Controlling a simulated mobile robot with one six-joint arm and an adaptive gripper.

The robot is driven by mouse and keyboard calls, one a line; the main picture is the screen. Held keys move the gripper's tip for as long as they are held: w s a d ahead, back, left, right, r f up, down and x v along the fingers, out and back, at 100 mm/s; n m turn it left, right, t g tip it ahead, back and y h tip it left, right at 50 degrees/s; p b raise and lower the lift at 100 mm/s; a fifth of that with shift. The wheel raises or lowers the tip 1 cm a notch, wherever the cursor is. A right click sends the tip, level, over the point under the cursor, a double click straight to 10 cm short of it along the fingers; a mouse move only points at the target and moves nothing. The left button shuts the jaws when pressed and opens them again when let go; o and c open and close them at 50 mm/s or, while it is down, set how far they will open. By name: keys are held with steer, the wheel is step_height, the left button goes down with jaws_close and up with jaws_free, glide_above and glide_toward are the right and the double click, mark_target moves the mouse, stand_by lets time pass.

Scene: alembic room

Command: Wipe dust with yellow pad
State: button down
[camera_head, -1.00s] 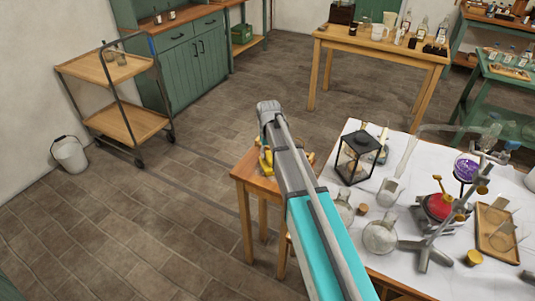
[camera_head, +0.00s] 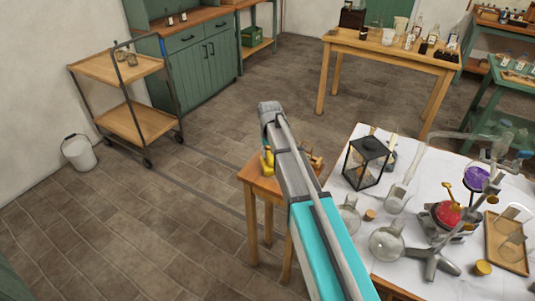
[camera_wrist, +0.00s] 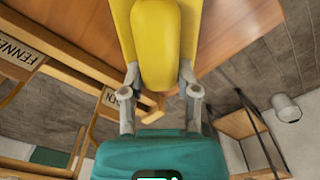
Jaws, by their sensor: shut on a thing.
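The yellow pad (camera_wrist: 157,45) fills the upper middle of the wrist view, with a raised rounded middle part. My gripper (camera_wrist: 159,82) is shut on it, one grey finger on each side. In the head view my arm hides most of the gripper, and yellow (camera_head: 267,161) shows just left of the arm's far end. A small wooden table (camera_head: 256,183) lies below that end. I cannot tell whether the pad touches its top. No dust can be made out.
Brass-coloured items (camera_head: 313,159) sit just right of my arm. A black lantern (camera_head: 366,162) and glassware, including a round flask (camera_head: 387,243), stand on the white-topped table (camera_head: 405,268) at right. A trolley (camera_head: 140,122) and bucket (camera_head: 79,152) stand left; the floor between is clear.

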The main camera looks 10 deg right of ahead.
steer(key=shift+w+a, duration=0.45)
steer(key=shift+a, duration=0.2)
steer(key=shift+w+a, duration=0.45)
steer(key=shift+a, duration=0.2)
steer(key=shift+w, duration=0.1)
steer(key=shift+s+d+f, duration=0.1)
steer(key=shift+s+d, duration=1.1)
steer(key=shift+d, duration=0.25)
steer(key=shift+s+d, duration=0.45)
steer(key=shift+d, duration=0.25)
steer(key=shift+s+d, duration=0.45)
steer(key=shift+d, duration=0.25)
steer(key=shift+s+d, duration=1.1)
steer(key=shift+d, duration=0.3)
steer(key=shift+f, duration=0.1)
